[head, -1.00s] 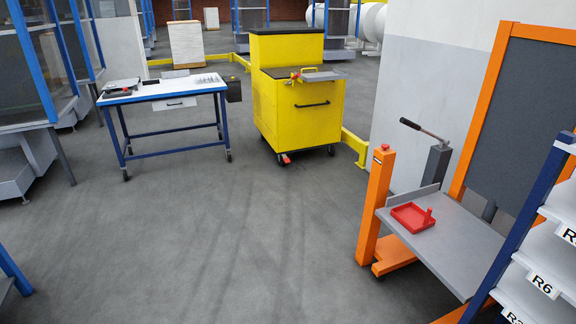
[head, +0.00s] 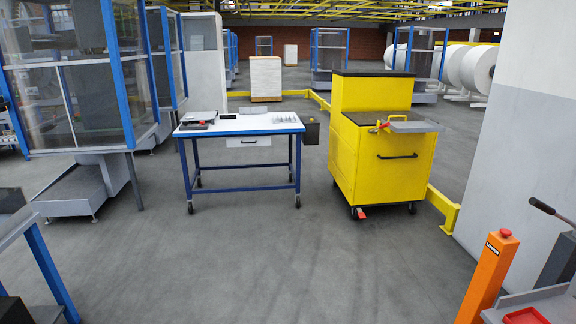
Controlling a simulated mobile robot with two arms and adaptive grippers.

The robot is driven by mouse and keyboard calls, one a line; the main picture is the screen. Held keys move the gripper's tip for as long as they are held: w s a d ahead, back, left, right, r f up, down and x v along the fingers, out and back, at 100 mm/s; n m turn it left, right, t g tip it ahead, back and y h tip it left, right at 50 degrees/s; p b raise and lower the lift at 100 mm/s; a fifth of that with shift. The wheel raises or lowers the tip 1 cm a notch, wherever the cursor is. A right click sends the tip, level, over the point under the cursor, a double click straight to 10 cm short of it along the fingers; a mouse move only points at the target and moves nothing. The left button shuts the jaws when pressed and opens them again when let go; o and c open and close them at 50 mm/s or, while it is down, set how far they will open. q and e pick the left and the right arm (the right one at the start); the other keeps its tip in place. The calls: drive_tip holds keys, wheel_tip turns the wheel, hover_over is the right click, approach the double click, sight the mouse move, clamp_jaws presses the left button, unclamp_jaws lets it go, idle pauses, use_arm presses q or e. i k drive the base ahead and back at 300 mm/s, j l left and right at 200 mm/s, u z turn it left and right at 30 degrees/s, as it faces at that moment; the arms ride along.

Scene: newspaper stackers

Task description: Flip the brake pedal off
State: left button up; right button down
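A small red pedal (head: 360,213) sticks out low at the front left caster of the yellow cart (head: 388,175). It looks like the brake pedal and is close to the floor. It is too small to tell whether it is pressed down or raised. The cart stands upright on dark casters, some way ahead and right of centre. Neither of my grippers is in view.
A blue-framed table (head: 240,128) stands left of the cart. A yellow floor rail (head: 442,208) runs behind the cart's right side. An orange post (head: 487,280) and grey shelf are at the lower right. The floor (head: 270,265) ahead is clear.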

sight(362, 215)
drive_tip(key=i, duration=3.6)
drive_tip(key=i+j+z, duration=0.15)
drive_tip(key=i, duration=0.3)
drive_tip(key=i+j+z, duration=0.2)
drive_tip(key=i, duration=0.2)
drive_tip(key=i+j+z, duration=0.15)
drive_tip(key=i, duration=0.3)
drive_tip(key=i+j+z, duration=0.2)
drive_tip(key=i, duration=0.2)
drive_tip(key=i+j+z, duration=0.85)
drive_tip(key=z, duration=0.15)
drive_tip(key=i+j+z, duration=0.15)
drive_tip(key=j+z, duration=0.15)
drive_tip(key=j, duration=0.15)
drive_tip(key=i+j+z, duration=0.15)
drive_tip(key=j+z, duration=0.2)
drive_tip(key=j, duration=0.1)
